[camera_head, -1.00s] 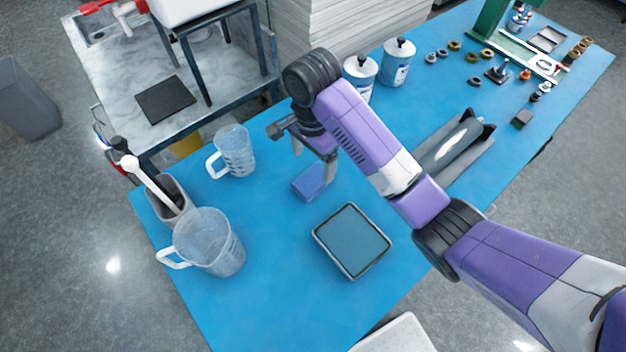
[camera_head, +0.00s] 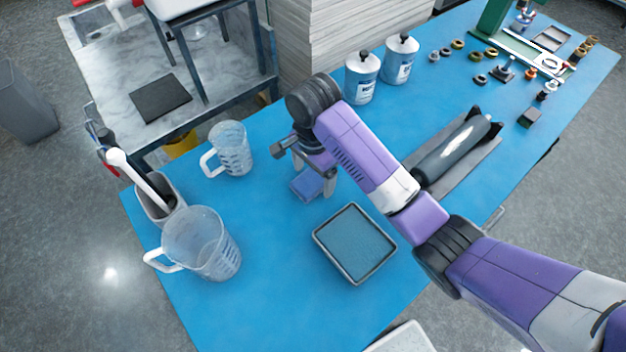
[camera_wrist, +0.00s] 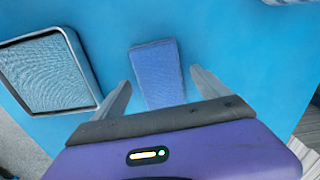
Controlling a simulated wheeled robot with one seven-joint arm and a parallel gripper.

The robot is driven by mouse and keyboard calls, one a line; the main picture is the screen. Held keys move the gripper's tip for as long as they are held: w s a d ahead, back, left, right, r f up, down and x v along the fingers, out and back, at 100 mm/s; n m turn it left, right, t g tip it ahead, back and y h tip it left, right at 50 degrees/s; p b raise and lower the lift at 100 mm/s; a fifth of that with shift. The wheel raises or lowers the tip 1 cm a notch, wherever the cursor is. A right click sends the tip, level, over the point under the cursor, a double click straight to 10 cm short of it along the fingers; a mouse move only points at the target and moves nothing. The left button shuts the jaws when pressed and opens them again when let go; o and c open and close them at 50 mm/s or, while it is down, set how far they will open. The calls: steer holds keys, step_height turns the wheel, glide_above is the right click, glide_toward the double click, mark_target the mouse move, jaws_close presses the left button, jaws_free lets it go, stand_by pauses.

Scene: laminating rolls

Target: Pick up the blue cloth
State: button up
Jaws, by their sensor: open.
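The blue cloth (camera_head: 307,185) is a small folded block lying on the blue table mat. In the wrist view the cloth (camera_wrist: 158,73) lies ahead of my gripper (camera_wrist: 160,90), between the lines of its two fingers. My gripper (camera_head: 314,180) is open and empty, low over the table, with its fingers at either side of the cloth's near end in the wrist view. I cannot tell whether a finger touches the cloth. My wrist partly hides the cloth in the head view.
A grey tray with a blue-grey pad (camera_head: 355,243) stands close by on the near side. Two clear measuring jugs (camera_head: 230,150) (camera_head: 205,245) stand to the left. Two white cans (camera_head: 361,78) (camera_head: 400,60) and a grey roller (camera_head: 452,150) are to the right. Bare mat lies between.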

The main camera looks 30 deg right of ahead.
steer(key=c, duration=1.4)
steer(key=shift+c, duration=0.2)
step_height(320, 180, up, 10)
steer(key=p, duration=0.7)
step_height(320, 180, up, 10)
glide_above(313, 178)
steer(key=shift+s+b, duration=0.1)
steer(key=shift+b, duration=0.3)
